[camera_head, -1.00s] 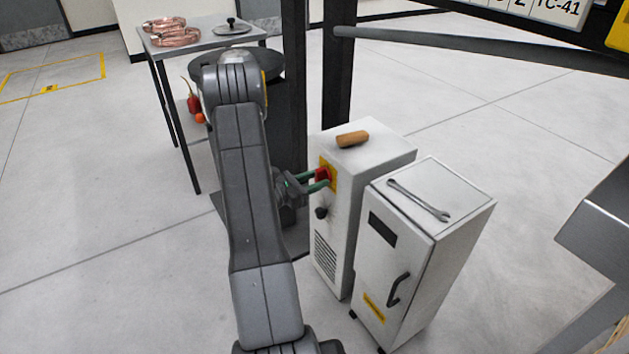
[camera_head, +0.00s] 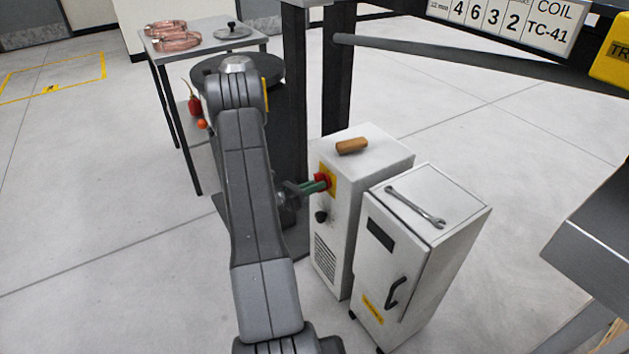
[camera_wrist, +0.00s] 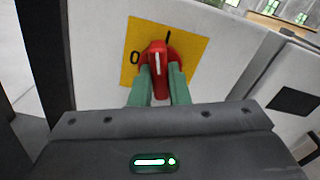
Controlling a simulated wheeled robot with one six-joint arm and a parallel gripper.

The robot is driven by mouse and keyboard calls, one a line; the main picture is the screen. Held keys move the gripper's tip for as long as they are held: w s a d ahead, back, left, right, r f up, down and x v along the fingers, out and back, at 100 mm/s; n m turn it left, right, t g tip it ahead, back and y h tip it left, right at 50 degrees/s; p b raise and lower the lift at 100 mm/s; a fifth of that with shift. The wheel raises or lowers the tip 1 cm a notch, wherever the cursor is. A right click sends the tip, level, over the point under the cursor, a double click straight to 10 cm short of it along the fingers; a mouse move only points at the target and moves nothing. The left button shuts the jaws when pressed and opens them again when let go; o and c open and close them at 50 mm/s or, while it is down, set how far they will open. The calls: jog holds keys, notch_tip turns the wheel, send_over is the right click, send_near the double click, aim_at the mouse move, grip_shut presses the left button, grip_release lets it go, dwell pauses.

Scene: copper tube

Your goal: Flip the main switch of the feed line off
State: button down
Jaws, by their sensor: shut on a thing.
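The red rotary switch (camera_head: 321,177) sits on a yellow plate (camera_head: 331,185) on the front of a white cabinet (camera_head: 345,215). In the wrist view the switch (camera_wrist: 157,50) has a white line on its handle that points nearly straight up, towards the "I" mark. The "0" mark is at the left of the yellow plate (camera_wrist: 198,48). My gripper (camera_head: 318,184) reaches the switch from the left. In the wrist view its green fingers (camera_wrist: 160,86) are shut on the red handle, one on each side. They hide part of the handle's lower end.
A black knob (camera_head: 321,216) is below the switch. A second white cabinet (camera_head: 410,265) with a wrench (camera_head: 415,205) on top stands close at the right. A dark post (camera_head: 338,80) rises behind. Open floor lies at the left.

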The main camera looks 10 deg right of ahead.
jog(key=shift+n+p, duration=4.1)
jog(key=shift+n, duration=2.8)
jog(key=shift+f, duration=0.1)
jog(key=c, duration=1.4)
grip_release()
jog(key=p+v, duration=0.1)
jog(key=v, duration=1.2)
jog(key=shift+s+a, duration=0.1)
jog(key=shift+a, duration=0.3)
